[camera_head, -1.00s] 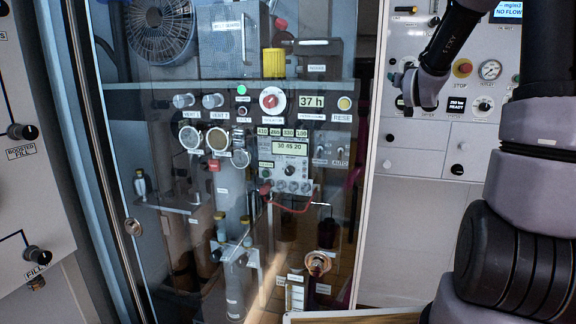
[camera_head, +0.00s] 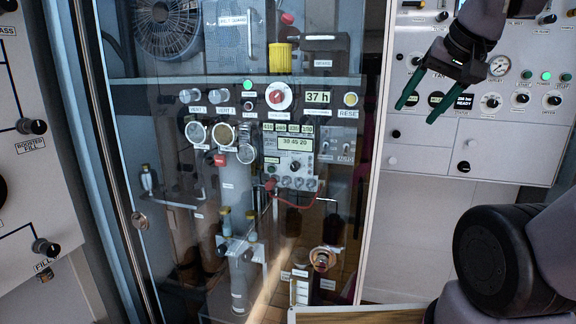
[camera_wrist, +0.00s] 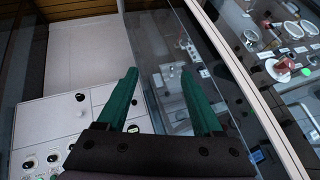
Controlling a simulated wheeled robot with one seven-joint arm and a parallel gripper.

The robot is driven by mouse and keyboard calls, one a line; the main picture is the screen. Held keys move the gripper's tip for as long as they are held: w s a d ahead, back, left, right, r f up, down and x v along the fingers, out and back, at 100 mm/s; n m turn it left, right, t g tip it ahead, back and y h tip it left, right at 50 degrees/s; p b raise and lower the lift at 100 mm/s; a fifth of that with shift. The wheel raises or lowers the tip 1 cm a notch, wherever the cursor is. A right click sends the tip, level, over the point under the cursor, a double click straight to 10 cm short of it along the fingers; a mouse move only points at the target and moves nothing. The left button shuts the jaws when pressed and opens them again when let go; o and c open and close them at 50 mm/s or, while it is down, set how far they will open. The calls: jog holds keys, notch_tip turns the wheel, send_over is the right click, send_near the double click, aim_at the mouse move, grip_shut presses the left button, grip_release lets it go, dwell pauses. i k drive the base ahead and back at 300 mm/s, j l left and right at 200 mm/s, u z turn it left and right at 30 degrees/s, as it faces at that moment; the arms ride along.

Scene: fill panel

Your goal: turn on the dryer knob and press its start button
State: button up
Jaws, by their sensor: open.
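A knob that appears to be the dryer knob (camera_head: 554,100) is on the white control panel at the far right in the head view; its small label is hard to read. A lit green button (camera_head: 546,76) is just above it; I cannot tell whether it is the start button. My gripper (camera_head: 420,106) is open and empty, with two green fingers pointing down in front of the panel's left part, well left of the dryer knob. In the wrist view my gripper (camera_wrist: 160,92) shows both fingers spread with nothing between them. My wrist hides part of the panel.
A glass-fronted cabinet (camera_head: 140,220) with gauges, a red knob and bottles fills the middle. A pressure gauge (camera_head: 499,66) and an outlet knob (camera_head: 490,101) are on the white panel (camera_head: 520,150). A fill panel (camera_head: 30,200) stands at left.

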aim_at(556, 101)
jog(key=k+l+z, duration=0.1)
jog(key=z, duration=0.65)
jog(key=j+z, duration=0.15)
jog(key=z, duration=0.5)
jog(key=i+j, duration=0.05)
